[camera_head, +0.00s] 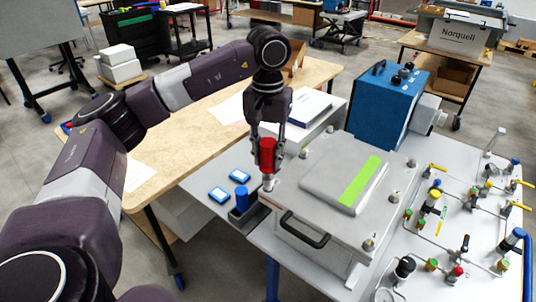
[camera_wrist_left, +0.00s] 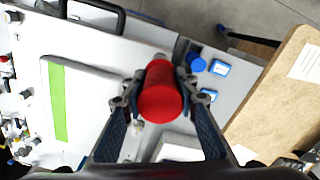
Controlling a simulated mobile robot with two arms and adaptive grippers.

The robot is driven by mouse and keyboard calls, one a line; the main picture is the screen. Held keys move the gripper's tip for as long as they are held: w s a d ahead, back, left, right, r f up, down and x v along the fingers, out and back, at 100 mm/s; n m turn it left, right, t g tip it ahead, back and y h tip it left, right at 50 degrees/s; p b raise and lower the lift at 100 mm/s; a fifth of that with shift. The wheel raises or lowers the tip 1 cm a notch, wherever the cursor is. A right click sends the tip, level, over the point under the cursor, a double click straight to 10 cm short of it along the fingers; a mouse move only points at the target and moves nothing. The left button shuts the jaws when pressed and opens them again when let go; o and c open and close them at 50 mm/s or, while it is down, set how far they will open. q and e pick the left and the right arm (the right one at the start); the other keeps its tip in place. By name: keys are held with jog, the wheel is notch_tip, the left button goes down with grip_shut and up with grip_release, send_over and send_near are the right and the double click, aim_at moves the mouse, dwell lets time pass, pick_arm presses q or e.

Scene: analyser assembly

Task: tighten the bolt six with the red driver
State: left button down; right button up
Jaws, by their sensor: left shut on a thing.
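My left gripper (camera_head: 267,140) is shut on the red driver (camera_head: 267,155), which it holds upright at the left edge of the grey analyser lid (camera_head: 290,190). The red driver (camera_wrist_left: 160,95) also fills the space between the fingers of the left gripper (camera_wrist_left: 158,88) in the left wrist view. The driver's lower end is at a lid corner beside the black handle (camera_head: 304,229); the bolt under it is hidden. Other bolts (camera_head: 369,243) show around the lid. I cannot read which bolt is number six. My right gripper is not in view.
A blue driver (camera_head: 242,198) stands in a dark holder left of the lid, near blue-and-white boxes (camera_head: 219,195). A blue machine (camera_head: 388,100) stands behind. Pipes with coloured valves (camera_head: 465,220) cover the right side. A wooden table (camera_head: 190,130) lies to the left.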

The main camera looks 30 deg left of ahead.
pick_arm(q)
jog(key=shift+f+b, duration=0.75)
jog(key=shift+f, duration=0.25)
dwell(0.8)
jog(key=c, duration=2.3)
grip_release()
grip_shut()
jog(key=m, duration=0.8)
